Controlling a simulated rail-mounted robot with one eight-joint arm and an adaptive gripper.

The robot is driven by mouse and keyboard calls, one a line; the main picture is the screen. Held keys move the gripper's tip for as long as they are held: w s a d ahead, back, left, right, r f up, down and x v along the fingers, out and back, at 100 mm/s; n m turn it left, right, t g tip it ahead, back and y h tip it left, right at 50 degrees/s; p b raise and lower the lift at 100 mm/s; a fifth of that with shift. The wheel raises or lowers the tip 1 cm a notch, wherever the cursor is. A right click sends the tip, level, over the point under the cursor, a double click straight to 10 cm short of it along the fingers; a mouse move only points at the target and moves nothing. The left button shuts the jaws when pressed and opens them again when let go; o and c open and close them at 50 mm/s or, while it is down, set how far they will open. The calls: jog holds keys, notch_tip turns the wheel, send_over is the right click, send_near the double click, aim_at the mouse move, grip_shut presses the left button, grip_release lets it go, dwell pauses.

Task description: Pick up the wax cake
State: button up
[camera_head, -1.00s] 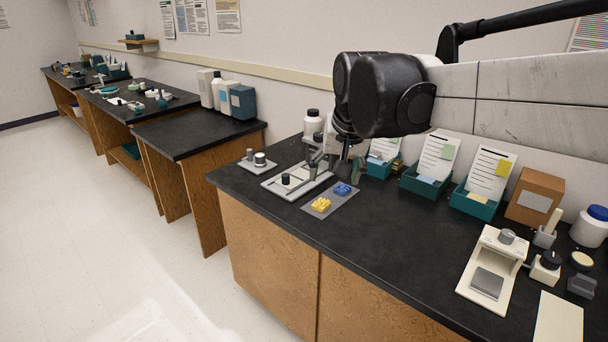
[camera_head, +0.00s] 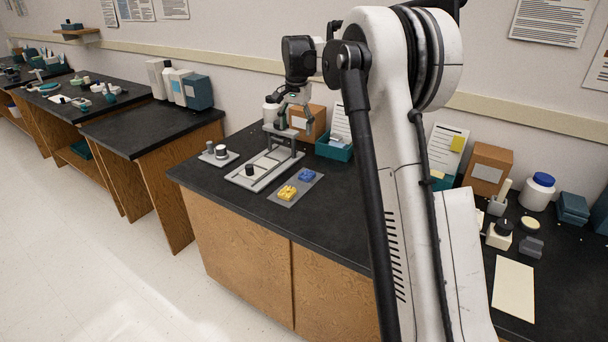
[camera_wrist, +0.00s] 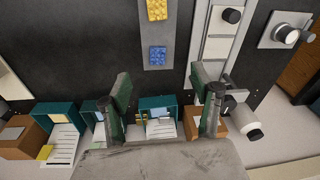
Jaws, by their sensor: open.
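A small pale yellow disc (camera_head: 530,223), which looks like the wax cake, lies on the dark bench at the right in the head view. It is beside a grey block and not in the wrist view. My gripper (camera_head: 284,122) is at the far left end of the bench, above a grey stand and well away from the disc. In the wrist view its two fingers (camera_wrist: 160,76) are spread with nothing between them.
A grey mat with a yellow block (camera_head: 288,192) and a blue block (camera_head: 307,175) lies near the gripper. Teal boxes with cards and a cardboard box (camera_head: 485,170) line the back. A white jar (camera_head: 538,191) stands behind the disc. A cream sheet (camera_head: 513,288) lies in front.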

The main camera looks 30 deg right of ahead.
jog(key=w+d+f+m+g, duration=0.1)
jog(key=w+d+f+m, duration=0.1)
jog(key=w+d+f, duration=0.55)
send_over(307, 174)
jog(key=f, duration=1)
jog(key=shift+w+a+f, duration=0.1)
jog(key=shift+a+f, duration=0.15)
jog(key=shift+f, duration=0.05)
jog(key=shift+d+f, duration=0.15)
jog(key=shift+f, duration=1.15)
jog(key=shift+d+f, duration=0.1)
jog(key=shift+f, duration=1.2)
jog(key=shift+c, duration=0.5)
jog(key=c, duration=1.1)
jog(key=shift+c, duration=0.3)
jog(key=shift+r, duration=0.15)
